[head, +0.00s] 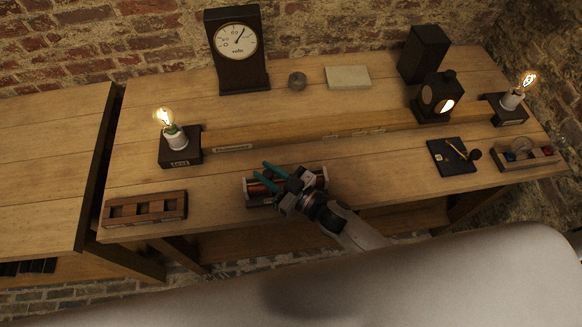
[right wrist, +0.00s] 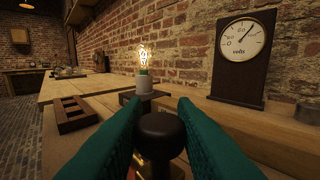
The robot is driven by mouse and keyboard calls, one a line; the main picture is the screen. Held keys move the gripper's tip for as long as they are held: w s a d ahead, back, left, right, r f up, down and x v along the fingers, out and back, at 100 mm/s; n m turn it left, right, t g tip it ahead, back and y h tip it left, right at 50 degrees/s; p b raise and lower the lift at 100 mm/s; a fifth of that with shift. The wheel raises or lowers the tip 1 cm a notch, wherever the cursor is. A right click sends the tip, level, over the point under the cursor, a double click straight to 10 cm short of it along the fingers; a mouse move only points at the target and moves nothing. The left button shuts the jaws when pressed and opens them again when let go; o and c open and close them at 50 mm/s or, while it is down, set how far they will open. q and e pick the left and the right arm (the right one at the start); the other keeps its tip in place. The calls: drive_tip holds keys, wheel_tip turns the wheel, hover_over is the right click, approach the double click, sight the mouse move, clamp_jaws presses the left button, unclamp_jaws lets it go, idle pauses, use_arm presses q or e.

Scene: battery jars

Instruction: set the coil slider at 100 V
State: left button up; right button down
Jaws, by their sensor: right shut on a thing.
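The coil (head: 312,179), with copper windings in a wooden frame, lies near the front edge of the bench; my right gripper hides much of it. My right gripper (head: 260,169) has teal fingers and reaches over the coil. In the right wrist view its fingers are shut on the round black slider knob (right wrist: 162,130), with a little brass showing below. The volts meter (head: 237,45) stands upright at the back; in the right wrist view its needle on the dial (right wrist: 242,40) points up and right. The scale numbers are too small to read surely. My left gripper is not in view.
A lit lamp marked test (head: 175,140) stands left of the coil, and an empty wooden rack (head: 146,209) lies front left. A long wooden bar (head: 290,129) runs behind the coil. A dark lamp house (head: 436,97) and black switch board (head: 452,157) are at right.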

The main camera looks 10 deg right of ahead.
drive_tip(key=shift+a, duration=0.2)
drive_tip(key=c, duration=1.2)
unclamp_jaws()
drive_tip(key=b+v, duration=0.2)
drive_tip(key=v, duration=1)
